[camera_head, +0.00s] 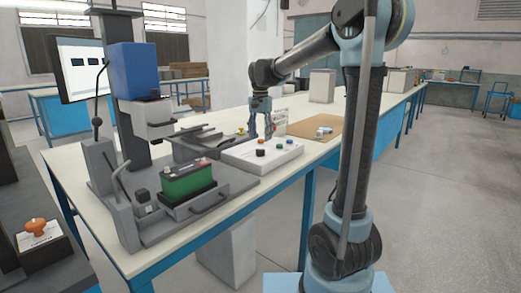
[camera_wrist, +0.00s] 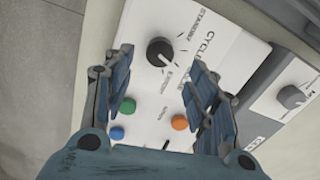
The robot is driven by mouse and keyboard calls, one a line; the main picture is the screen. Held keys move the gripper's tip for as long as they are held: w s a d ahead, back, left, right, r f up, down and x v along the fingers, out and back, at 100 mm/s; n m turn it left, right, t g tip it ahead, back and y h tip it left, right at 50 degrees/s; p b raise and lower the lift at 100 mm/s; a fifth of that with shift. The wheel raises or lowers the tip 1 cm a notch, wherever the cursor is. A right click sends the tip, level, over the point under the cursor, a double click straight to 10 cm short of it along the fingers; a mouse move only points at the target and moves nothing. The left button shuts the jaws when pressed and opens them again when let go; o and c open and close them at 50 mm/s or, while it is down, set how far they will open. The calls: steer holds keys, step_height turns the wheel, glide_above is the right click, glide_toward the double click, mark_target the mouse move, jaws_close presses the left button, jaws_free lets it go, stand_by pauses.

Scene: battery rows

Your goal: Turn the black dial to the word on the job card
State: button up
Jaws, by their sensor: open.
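The black dial (camera_wrist: 159,51) is a round knob on a white control panel (camera_wrist: 215,50), which also shows in the head view (camera_head: 240,158). The dial's white mark points to the lower right in the wrist view. Printed words lie around it; "STANDBY" is readable, others are partly hidden or blurred. My gripper (camera_wrist: 159,65) is open, its two fingers on either side of the dial in the wrist view; contact cannot be told. In the head view my gripper (camera_head: 261,134) hangs over the panel, near the dial (camera_head: 260,153). A white printed card (camera_head: 280,122) stands behind; its text is unreadable.
The panel carries green (camera_wrist: 130,105), blue (camera_wrist: 117,133) and orange (camera_wrist: 180,122) buttons close to my fingers. A grey unit with a grey knob (camera_wrist: 291,97) is beside it. A press fixture (camera_head: 130,90) with a green battery (camera_head: 187,183) stands left on the bench.

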mark_target(260, 152)
steer(key=shift+f, duration=3.15)
steer(key=c, duration=1)
